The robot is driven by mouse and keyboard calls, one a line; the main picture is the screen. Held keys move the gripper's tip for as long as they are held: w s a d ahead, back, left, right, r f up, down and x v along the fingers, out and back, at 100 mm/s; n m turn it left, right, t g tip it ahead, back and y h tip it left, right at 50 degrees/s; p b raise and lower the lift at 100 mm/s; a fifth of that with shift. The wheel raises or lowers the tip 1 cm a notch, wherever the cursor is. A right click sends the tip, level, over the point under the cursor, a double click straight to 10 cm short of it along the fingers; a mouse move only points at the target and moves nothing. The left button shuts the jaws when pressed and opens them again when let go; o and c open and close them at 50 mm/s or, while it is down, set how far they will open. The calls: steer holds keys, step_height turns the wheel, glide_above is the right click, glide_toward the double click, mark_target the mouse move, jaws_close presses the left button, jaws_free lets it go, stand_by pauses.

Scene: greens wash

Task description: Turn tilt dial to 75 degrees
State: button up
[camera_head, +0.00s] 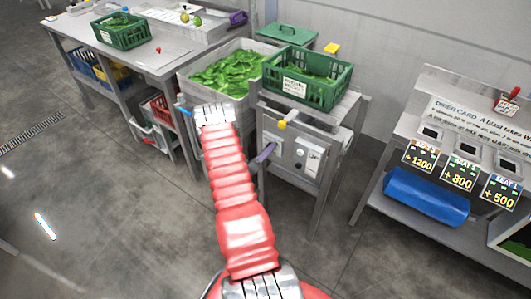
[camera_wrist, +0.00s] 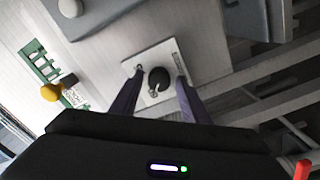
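The tilt dial, a round black knob (camera_wrist: 159,78) on a square white plate (camera_wrist: 139,57), sits between the fingers of my gripper (camera_wrist: 160,76) in the wrist view. The two dark purple fingers are apart, one on each side of the knob, with gaps showing. The knob has a small light mark near its lower edge; the plate's scale is too small to read. In the head view a purple finger (camera_head: 265,152) shows at the front panel (camera_head: 307,160) of the washing stand; the dial there is largely hidden, and my red arm covers the area to the left.
A green crate (camera_head: 312,92) of leaves stands on top of the stand. A bin of greens (camera_head: 203,88) is to its left. A counter with lit signs and a blue roll (camera_head: 427,197) stands right.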

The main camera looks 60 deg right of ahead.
steer(key=c, duration=0.9)
steer(key=shift+m, duration=0.3)
steer(key=m, duration=1.7)
steer(key=shift+w, duration=0.15)
